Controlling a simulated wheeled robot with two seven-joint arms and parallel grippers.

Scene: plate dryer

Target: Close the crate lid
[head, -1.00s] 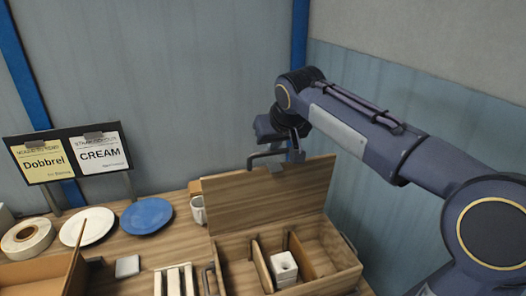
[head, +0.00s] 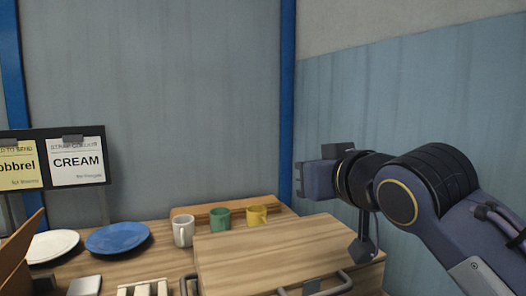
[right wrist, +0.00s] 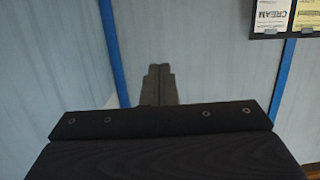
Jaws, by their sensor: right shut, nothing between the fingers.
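The wooden crate's lid (head: 262,248) lies down flat over the crate in the head view. It covers the compartments, so the contents are hidden. The crate's right side (head: 368,272) shows below the lid's edge, and whether a small gap remains between them cannot be told. My right gripper (head: 302,180) is above and to the right of the lid, apart from it. Its fingers (right wrist: 160,85) are together and empty in the right wrist view, against the blue-grey wall. My left gripper is in neither view.
A white mug (head: 183,231), a green mug (head: 220,218) and a yellow mug (head: 256,216) stand behind the crate. A blue plate (head: 117,238) and a white plate (head: 50,246) lie left. A sign board (head: 108,168) stands at the back left.

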